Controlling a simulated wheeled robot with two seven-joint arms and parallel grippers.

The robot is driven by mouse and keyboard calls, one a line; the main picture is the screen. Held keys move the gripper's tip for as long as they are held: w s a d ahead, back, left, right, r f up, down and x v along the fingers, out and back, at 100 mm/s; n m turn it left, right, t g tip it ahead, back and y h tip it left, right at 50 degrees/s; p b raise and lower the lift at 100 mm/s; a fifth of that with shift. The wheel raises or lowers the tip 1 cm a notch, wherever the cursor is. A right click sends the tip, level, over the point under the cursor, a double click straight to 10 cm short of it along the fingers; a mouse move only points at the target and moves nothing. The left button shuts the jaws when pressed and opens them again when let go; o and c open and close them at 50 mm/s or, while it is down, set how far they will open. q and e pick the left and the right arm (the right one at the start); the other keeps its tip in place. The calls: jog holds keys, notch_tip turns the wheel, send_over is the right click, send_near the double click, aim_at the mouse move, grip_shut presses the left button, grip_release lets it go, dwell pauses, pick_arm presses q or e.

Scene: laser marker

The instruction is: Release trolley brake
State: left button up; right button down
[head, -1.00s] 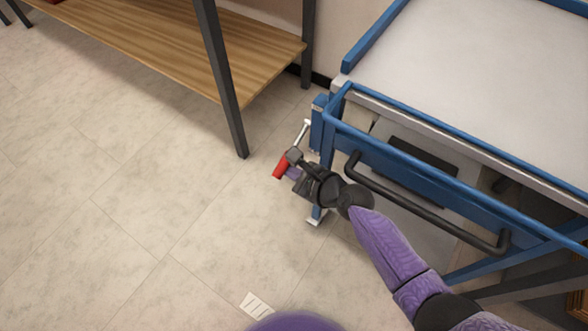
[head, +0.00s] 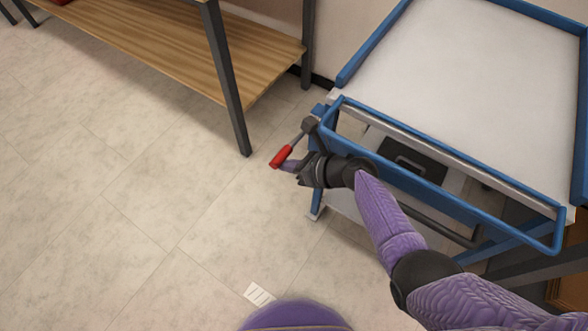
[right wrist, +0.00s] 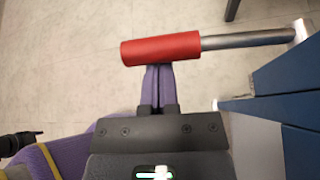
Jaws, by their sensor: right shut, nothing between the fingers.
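The brake lever is a metal rod with a red grip (head: 281,157) at the near left corner of the blue-framed trolley (head: 440,190). The red grip (right wrist: 160,49) lies across the upper part of the right wrist view, with its rod running right to the blue frame. My right gripper (head: 291,166) is shut and empty. Its purple fingertips (right wrist: 158,70) meet the near side of the grip in the picture, without enclosing it; I cannot tell if they press on it. My arm partly hides the trolley's dark handle. My left gripper does not show in the head view.
A table with dark legs (head: 228,85) and a wooden lower shelf (head: 180,45) stands at the upper left. Tiled floor (head: 130,190) lies open left of the trolley. A white label (head: 259,294) is on the floor near my base.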

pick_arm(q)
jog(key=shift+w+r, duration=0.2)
pick_arm(e)
jog(key=shift+r, duration=0.25)
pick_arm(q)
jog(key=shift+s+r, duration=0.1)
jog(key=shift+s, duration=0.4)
